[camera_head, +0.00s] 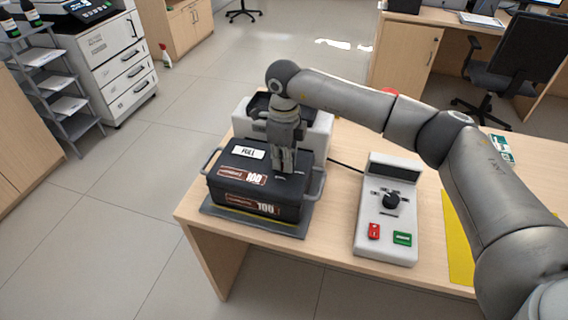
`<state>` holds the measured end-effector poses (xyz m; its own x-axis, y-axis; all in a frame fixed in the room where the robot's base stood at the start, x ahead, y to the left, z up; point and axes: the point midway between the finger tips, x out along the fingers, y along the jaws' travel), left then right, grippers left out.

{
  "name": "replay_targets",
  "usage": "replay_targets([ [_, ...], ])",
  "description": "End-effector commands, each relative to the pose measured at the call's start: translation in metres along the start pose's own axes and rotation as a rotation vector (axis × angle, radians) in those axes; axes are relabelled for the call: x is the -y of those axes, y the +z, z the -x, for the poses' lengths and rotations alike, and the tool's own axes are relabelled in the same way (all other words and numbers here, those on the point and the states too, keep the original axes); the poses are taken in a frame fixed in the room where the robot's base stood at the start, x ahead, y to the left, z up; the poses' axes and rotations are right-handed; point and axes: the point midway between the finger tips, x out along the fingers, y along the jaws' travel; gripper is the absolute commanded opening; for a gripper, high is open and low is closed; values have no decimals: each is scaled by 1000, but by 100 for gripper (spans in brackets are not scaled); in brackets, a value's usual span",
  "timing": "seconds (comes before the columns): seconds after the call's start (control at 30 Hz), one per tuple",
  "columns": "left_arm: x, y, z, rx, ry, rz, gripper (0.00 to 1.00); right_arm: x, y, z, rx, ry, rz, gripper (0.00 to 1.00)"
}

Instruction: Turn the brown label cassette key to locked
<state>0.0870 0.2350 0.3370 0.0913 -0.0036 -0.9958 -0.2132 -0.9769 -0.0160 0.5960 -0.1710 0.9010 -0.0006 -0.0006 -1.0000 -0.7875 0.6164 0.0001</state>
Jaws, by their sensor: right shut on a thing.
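The dark cassette (258,208) with brown "100" labels sits on a grey tray (246,228) near the counter's front left corner. A white "FULL" tag (249,152) lies on its top, and it has a handle at each side. My right gripper (284,170) points straight down onto the right part of the cassette's top. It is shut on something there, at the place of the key. The key itself is hidden by the fingers, so its angle cannot be told. My left gripper is not in view.
A white and grey device (308,130) stands right behind the cassette. A control box (372,238) with a black knob, a red button and a green button stands to the right. A yellow mat (457,232) lies farther right, partly under my arm.

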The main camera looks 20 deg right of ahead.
Motion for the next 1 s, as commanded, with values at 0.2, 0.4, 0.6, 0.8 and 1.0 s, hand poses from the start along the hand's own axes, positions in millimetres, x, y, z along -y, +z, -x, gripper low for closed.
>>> replay_targets([
  [0.2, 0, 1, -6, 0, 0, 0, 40, 0, 1, 1, 3, -2, 65, 0],
  [0.4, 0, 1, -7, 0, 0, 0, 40, 0, 1, 1, 3, -2, 86, 0],
  [0.6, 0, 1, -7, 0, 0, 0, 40, 0, 1, 2, 3, -1, 88, 0],
  [0.8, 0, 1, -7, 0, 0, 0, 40, 0, 1, 1, 3, -1, 87, 17],
  [1.0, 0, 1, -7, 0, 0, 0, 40, 0, 0, 1, 2, -1, 86, 31],
])
